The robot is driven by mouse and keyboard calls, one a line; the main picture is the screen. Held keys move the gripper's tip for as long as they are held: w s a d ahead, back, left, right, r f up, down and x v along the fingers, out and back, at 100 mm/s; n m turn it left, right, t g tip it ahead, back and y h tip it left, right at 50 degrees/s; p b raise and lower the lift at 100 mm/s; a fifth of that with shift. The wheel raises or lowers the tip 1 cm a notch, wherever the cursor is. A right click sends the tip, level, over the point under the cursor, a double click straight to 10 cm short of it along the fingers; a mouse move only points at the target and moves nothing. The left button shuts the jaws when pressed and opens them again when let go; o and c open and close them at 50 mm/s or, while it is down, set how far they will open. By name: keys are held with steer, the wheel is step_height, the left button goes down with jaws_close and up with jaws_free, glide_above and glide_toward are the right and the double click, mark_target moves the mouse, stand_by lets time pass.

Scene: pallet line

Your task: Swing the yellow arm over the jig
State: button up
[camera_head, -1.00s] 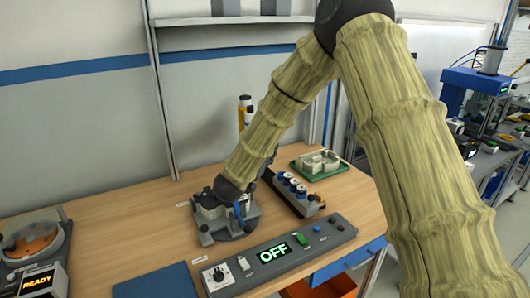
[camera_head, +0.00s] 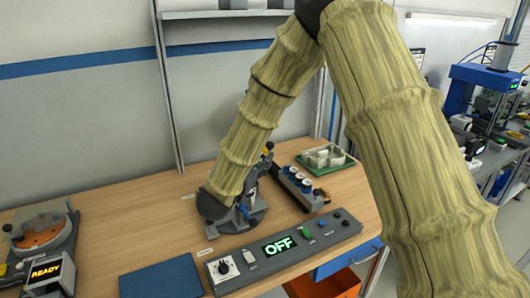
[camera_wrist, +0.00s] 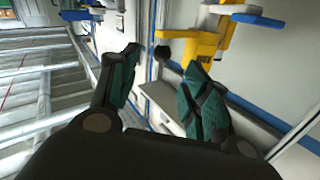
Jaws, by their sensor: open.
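The grey jig fixture (camera_head: 249,217) stands on the wooden bench, partly hidden by my sleeved arm. Only a small yellow part of the swing arm (camera_head: 268,147) shows beside my sleeve in the head view; the rest is hidden. In the wrist view the yellow arm (camera_wrist: 188,46) is large, with a dark round knob (camera_wrist: 162,52) at its end and blue parts near it. My gripper (camera_wrist: 162,62) is open, its teal-padded fingers on either side of the knob in the picture. I cannot tell whether they touch it. The head view hides my gripper.
A control panel (camera_head: 330,235) reading OFF lies along the bench front, beside a blue mat (camera_head: 161,280). A rack of blue-topped parts (camera_head: 300,186) and a green tray (camera_head: 325,160) stand right of the jig. A fixture with a READY display (camera_head: 46,270) is at left.

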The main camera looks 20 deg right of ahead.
steer(key=shift+v, duration=1.15)
steer(key=shift+c, duration=0.4)
